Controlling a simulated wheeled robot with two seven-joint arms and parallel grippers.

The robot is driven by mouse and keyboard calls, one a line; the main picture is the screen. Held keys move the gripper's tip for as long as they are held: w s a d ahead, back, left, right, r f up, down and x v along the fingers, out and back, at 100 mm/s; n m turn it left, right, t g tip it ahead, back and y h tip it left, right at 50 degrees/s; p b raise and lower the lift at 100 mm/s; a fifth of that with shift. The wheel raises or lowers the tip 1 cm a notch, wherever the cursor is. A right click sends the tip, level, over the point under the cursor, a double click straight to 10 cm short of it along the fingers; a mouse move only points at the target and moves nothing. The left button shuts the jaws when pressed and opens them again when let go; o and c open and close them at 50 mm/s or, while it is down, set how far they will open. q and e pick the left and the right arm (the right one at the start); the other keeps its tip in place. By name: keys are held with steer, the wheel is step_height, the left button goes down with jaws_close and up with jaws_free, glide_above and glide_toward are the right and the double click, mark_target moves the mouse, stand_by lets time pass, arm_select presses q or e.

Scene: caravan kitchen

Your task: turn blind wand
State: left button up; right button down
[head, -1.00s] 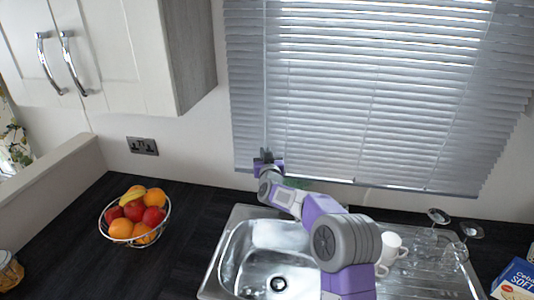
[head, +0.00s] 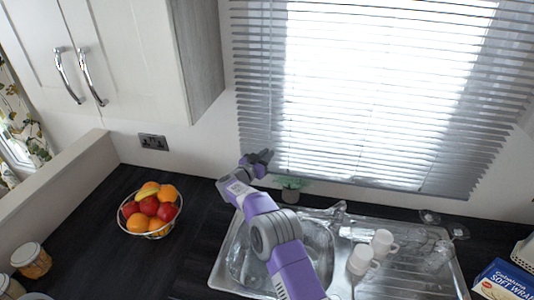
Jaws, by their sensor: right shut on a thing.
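The window blind (head: 380,90) fills the upper right of the head view. Its slats are tilted open, and bright light comes through the middle. My right gripper (head: 262,158) is at the blind's lower left corner, above the back of the worktop. It is shut on the blind wand, which is too thin to make out clearly between the fingers. My right arm reaches up to it across the sink. My left gripper is not in view.
A metal sink (head: 232,262) lies below the blind, with white mugs (head: 383,243) and glasses on its drainer. A fruit bowl (head: 150,212) stands at left on the dark worktop (head: 95,235). A wall cupboard (head: 150,60) overhangs at upper left. A blue box (head: 505,280) is at lower right.

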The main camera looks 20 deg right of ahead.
steer(key=shift+w+r+m+g+h, duration=0.15)
steer(key=shift+m+g+h, duration=0.45)
steer(key=shift+m+g, duration=0.4)
steer(key=c, duration=1.4)
jaws_free()
steer(key=shift+a, duration=0.1)
steer(key=shift+b+v, duration=0.4)
steer(key=shift+v, duration=3.3)
